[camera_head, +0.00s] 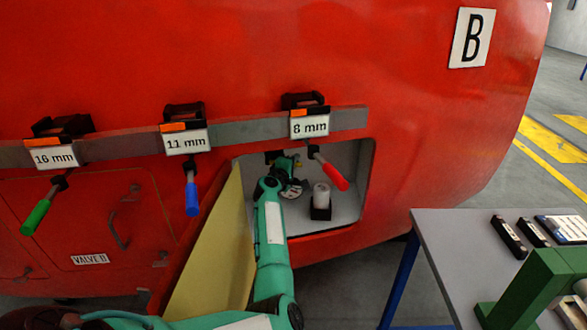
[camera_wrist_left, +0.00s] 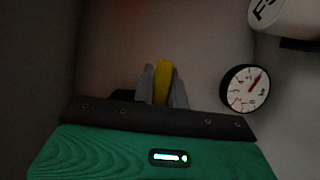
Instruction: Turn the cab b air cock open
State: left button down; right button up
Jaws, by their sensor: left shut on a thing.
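A yellow handle (camera_wrist_left: 163,84), which looks like the air cock's lever, stands between the grey fingers of my left gripper (camera_wrist_left: 163,88) in the left wrist view. The fingers are shut on it. In the head view my left gripper (camera_head: 287,165) is inside the open compartment (camera_head: 345,165) in the red nosecone marked B (camera_head: 472,38). There my arm and the dim light hide the handle. My right gripper is not in view.
A round gauge (camera_wrist_left: 245,88) is right of the handle. A white-topped canister (camera_head: 321,196) stands in the compartment. A yellow open door (camera_head: 212,260) is on its left. The red-handled 8 mm tool (camera_head: 333,175) hangs across the opening. A grey table (camera_head: 450,240) stands at right.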

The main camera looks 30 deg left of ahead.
pick_arm(q)
jog(key=shift+r+n, duration=0.35)
jog(key=shift+n, duration=0.15)
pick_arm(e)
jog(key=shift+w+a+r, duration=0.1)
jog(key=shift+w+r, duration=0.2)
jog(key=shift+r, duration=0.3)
pick_arm(q)
jog(key=c, duration=1.4)
grip_release()
